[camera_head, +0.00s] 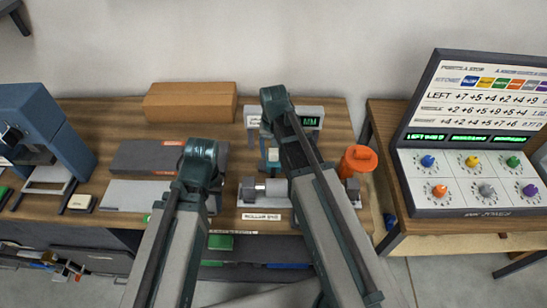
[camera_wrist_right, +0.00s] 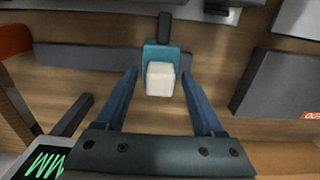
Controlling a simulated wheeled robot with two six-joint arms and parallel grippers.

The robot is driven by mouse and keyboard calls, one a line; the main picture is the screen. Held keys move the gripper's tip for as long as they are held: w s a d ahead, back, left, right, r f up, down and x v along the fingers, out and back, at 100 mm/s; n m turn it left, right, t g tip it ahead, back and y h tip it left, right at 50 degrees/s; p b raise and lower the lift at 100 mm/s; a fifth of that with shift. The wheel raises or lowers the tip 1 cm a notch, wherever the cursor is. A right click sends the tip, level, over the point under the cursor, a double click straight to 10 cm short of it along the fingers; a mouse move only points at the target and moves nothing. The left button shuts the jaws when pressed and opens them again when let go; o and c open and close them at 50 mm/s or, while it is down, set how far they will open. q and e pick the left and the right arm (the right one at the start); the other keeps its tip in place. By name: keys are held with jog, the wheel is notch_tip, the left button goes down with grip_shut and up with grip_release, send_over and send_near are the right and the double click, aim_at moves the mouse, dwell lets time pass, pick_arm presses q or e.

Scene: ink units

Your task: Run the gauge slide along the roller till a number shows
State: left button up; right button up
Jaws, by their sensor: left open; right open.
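The gauge slide (camera_head: 272,156), a small teal block with a pale top, stands behind the roller (camera_head: 270,190) in the head view. In the right wrist view the teal slide (camera_wrist_right: 160,53) has a white block (camera_wrist_right: 160,78) on it and a dark rod pointing at the roller. My right gripper (camera_wrist_right: 160,80) is open, with one finger on each side of the white block and gaps between. The gauge display (camera_head: 310,122) glows green, with small characters I cannot read surely. My left arm's teal joint (camera_head: 200,155) is over the grey plates; its fingers are hidden.
An orange lidded jar (camera_head: 357,160) stands right of the slide. A brown box (camera_head: 190,102) lies at the back. Grey plates (camera_head: 150,157) lie left. A blue press (camera_head: 42,130) stands far left. A knob console (camera_head: 470,180) stands on the right table.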

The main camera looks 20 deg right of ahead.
jog(key=shift+f, duration=0.1)
grip_shut()
dwell(0.3)
dwell(1.1)
